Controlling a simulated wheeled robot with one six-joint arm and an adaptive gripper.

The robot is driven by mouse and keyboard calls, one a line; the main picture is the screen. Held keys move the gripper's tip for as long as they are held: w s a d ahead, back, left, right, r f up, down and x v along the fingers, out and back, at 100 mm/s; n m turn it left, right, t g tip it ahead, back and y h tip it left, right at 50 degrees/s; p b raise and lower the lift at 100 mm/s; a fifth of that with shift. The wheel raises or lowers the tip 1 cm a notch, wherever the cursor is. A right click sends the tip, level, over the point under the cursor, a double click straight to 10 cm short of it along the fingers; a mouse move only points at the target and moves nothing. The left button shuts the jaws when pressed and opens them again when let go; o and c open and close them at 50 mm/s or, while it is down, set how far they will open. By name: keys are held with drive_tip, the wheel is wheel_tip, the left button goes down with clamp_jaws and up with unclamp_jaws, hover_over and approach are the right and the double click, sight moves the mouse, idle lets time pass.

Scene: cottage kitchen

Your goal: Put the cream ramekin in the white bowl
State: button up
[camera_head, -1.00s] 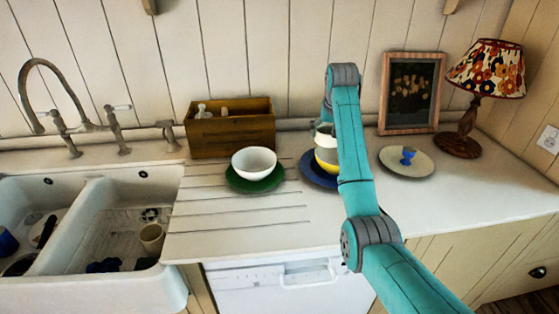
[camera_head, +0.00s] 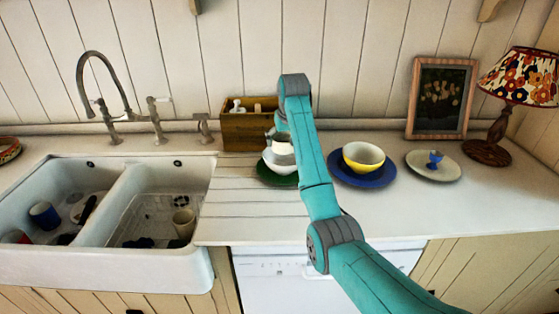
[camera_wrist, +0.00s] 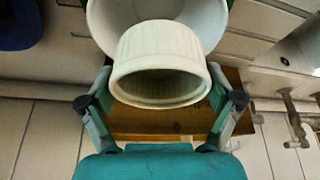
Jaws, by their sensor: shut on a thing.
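The cream ramekin (camera_wrist: 160,52) is ribbed and sits between the two fingers of my gripper (camera_wrist: 161,80) in the wrist view. The white bowl (camera_wrist: 208,14) lies just beyond the ramekin there. In the head view, the ramekin (camera_head: 283,147) shows beside my arm, directly over the white bowl (camera_head: 270,164). The bowl stands on a green plate (camera_head: 283,181), and my arm hides its right part. I cannot tell whether the ramekin touches the bowl or hangs slightly above it. My gripper is shut on the ramekin.
A yellow-and-white bowl (camera_head: 353,163) stands on a blue plate (camera_head: 380,181) to the right. Further right is a plate (camera_head: 446,174) with a blue egg cup (camera_head: 434,160). A wooden box (camera_head: 235,137) stands behind the white bowl. The double sink (camera_head: 120,262) is left.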

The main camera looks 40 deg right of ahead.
drive_tip(key=shift+d+f, duration=0.1)
drive_tip(key=shift+f, duration=3.3)
drive_tip(key=shift+f, duration=0.4)
drive_tip(key=o, duration=1)
drive_tip(key=shift+r, duration=0.6)
drive_tip(key=v, duration=1.1)
drive_tip(key=shift+s+r, duration=0.2)
drive_tip(key=shift+r, duration=0.05)
